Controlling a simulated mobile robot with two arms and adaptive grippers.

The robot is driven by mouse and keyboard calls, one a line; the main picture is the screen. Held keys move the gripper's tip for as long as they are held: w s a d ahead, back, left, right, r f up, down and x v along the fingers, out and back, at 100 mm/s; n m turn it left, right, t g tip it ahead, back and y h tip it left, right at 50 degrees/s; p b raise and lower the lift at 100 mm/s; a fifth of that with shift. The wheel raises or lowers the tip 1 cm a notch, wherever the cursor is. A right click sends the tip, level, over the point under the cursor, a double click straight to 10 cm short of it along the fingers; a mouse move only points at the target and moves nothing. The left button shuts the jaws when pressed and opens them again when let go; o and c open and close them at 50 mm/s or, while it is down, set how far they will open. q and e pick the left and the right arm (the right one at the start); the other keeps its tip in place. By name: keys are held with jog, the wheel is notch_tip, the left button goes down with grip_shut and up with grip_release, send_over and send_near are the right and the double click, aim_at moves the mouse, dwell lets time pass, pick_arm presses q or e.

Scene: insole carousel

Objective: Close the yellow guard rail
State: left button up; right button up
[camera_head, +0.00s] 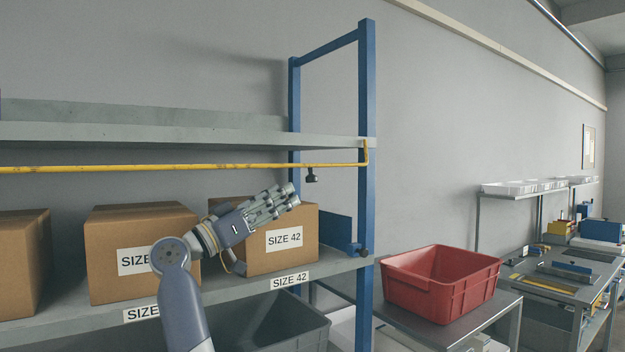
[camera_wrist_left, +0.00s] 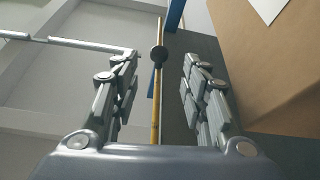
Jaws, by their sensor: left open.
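The yellow guard rail (camera_head: 190,167) runs level across the rack just below the upper shelf, above the boxes. Its right end bends up at the blue post. A dark knob (camera_head: 311,176) hangs under the rail near that end. My left gripper (camera_head: 290,195) is open and empty, below the rail and in front of the right-hand box. In the left wrist view, the yellow rail (camera_wrist_left: 156,115) and its knob (camera_wrist_left: 158,54) show in the gap between the open fingers (camera_wrist_left: 158,75), apart from both. My right gripper is not in view.
Cardboard boxes (camera_head: 110,225) labelled SIZE 42 stand on the middle shelf (camera_head: 235,287), close behind my left arm. The blue rack post (camera_head: 366,100) stands right of the gripper. A red crate (camera_head: 435,290) sits on a table to the right. A grey bin (camera_head: 280,332) is below.

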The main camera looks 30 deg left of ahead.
aim_at(309, 181)
pick_arm(q)
jog(key=p+x, duration=0.4)
jog(key=x, duration=0.5)
jog(key=shift+s+d, duration=0.1)
jog(key=shift+w+d, duration=0.1)
jog(key=shift+w, duration=0.25)
grip_shut()
